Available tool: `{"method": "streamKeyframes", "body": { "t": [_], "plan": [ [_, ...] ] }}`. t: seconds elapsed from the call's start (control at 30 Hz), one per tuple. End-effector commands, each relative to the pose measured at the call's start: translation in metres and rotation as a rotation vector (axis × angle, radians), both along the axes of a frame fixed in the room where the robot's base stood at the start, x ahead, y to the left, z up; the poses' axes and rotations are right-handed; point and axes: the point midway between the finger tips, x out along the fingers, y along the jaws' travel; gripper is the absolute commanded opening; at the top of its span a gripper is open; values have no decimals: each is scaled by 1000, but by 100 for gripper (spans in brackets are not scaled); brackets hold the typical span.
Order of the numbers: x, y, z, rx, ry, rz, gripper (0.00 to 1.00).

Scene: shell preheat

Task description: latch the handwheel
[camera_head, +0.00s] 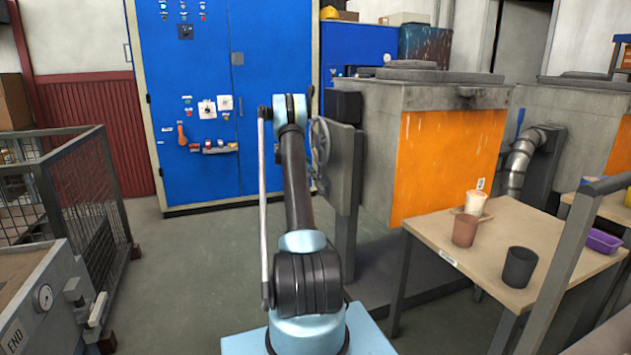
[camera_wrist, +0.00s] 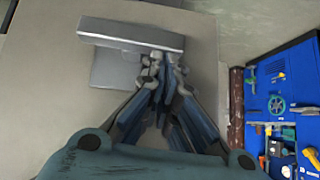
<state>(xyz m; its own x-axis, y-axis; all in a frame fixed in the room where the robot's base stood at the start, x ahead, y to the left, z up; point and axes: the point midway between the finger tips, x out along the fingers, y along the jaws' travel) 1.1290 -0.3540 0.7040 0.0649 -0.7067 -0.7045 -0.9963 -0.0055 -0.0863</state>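The grey handwheel (camera_head: 321,142) shows nearly edge-on in the head view, just right of my arm's upper end, beside an upright grey plate (camera_head: 343,160). My arm hides part of it. In the head view I cannot make out my gripper's fingers. In the wrist view my gripper (camera_wrist: 166,66) points up the picture with its fingertips close together. A grey metal bar (camera_wrist: 125,33) with a square plate under it lies just beyond the tips. I see nothing clearly held, and I cannot tell whether the tips touch the bar.
An orange-fronted furnace (camera_head: 450,150) stands right of the handwheel. A table (camera_head: 480,243) with several cups is at front right. A blue cabinet (camera_head: 225,60) stands behind. A wire cage (camera_head: 85,190) is at left. Open floor lies between cage and arm.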

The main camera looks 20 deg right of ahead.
Motion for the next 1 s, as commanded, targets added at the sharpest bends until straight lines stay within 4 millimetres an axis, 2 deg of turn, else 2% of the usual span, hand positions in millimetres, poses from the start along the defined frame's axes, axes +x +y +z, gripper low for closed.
{"method": "streamKeyframes", "body": {
  "t": [0.4,0.57,0.67,0.8,1.0],
  "plan": [
    [0,0,-1,0,-1,0,0],
    [0,0,6,0,-1,0,0],
    [0,0,17,0,-1,-1,0],
    [0,0,43,0,0,0,0],
    [-1,32,70,0,0,1,0]
  ]
}}
